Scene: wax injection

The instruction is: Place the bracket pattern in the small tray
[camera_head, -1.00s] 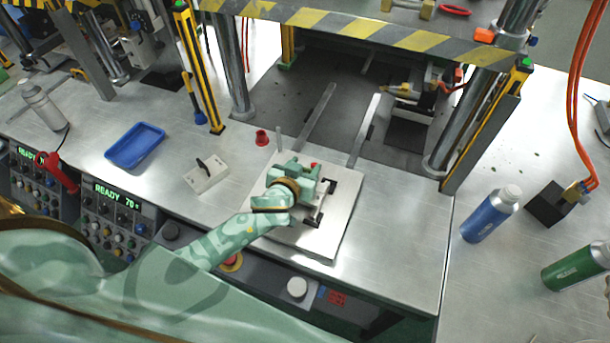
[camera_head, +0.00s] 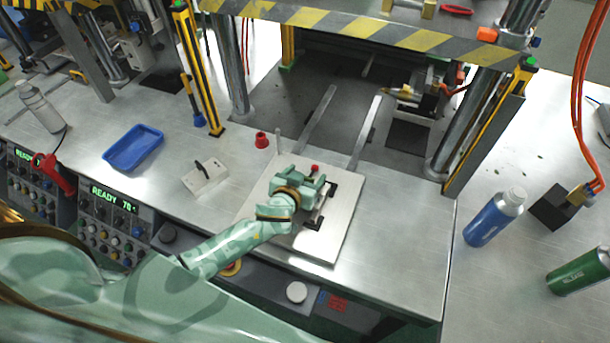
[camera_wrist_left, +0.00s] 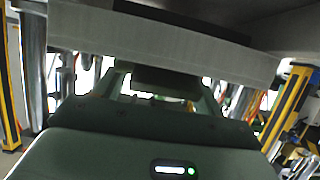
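The small blue tray (camera_head: 120,158) lies on the steel bench at the left in the head view and looks empty. My left gripper (camera_head: 322,188) is low over the metal plate (camera_head: 340,225) in front of the press. Its fingers are mostly hidden, so I cannot tell whether they hold anything. A small red piece (camera_head: 315,168) shows just beyond the gripper. I cannot make out the bracket pattern for sure. In the left wrist view a pale grey bar (camera_wrist_left: 165,45) spans the top, with a dark block below it. My right gripper is not in view.
A pale block with a dark handle (camera_head: 205,178) and a red cup (camera_head: 262,140) stand between tray and plate. Press posts (camera_head: 238,85) rise behind. Bench between block and tray is clear.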

